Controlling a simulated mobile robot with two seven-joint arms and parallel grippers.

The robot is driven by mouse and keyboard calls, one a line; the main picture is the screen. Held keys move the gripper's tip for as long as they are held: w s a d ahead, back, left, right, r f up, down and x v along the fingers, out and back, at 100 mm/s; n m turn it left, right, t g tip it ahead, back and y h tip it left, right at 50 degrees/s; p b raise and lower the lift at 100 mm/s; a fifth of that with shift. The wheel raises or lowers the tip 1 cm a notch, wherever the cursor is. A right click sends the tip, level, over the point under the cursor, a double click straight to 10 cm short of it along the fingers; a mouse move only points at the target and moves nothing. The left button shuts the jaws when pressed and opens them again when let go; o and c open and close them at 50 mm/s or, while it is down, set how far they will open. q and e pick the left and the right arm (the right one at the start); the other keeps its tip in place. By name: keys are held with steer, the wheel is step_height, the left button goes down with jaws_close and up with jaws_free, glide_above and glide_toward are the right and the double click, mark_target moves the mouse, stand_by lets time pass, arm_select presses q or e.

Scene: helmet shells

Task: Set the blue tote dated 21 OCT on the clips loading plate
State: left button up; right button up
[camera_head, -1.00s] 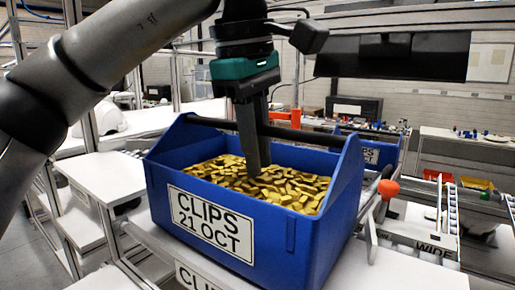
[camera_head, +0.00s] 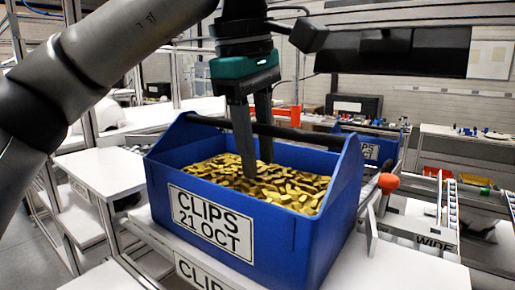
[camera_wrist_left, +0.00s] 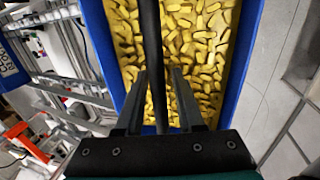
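The blue tote (camera_head: 300,235), labelled CLIPS 21 OCT and full of yellow clips (camera_head: 240,180), appears to rest upright on a white plate (camera_head: 390,265). A partly hidden label reading CLIPS (camera_head: 198,272) is on the plate's front edge. My left gripper (camera_head: 256,160) is over the tote, fingers pointing down and apart. In the left wrist view, the tote's black handle bar (camera_wrist_left: 150,35) runs between the open fingers (camera_wrist_left: 160,72), with a visible gap on the right side. My right gripper is not in view.
Another blue tote (camera_head: 368,150), its label ending in OCT, stands behind at the right. An orange knob (camera_head: 388,183) is close to the tote's right side. A white shelf (camera_head: 105,172) is at the left. A lane labelled WIDE (camera_head: 432,243) is at the right.

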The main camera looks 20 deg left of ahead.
arm_select(q)
steer(key=shift+o, duration=1)
step_height(320, 180, up, 15)
steer(key=s+a+p, duration=0.1)
steer(key=s+p, duration=0.1)
steer(key=p, duration=0.2)
steer(key=shift+s, duration=0.4)
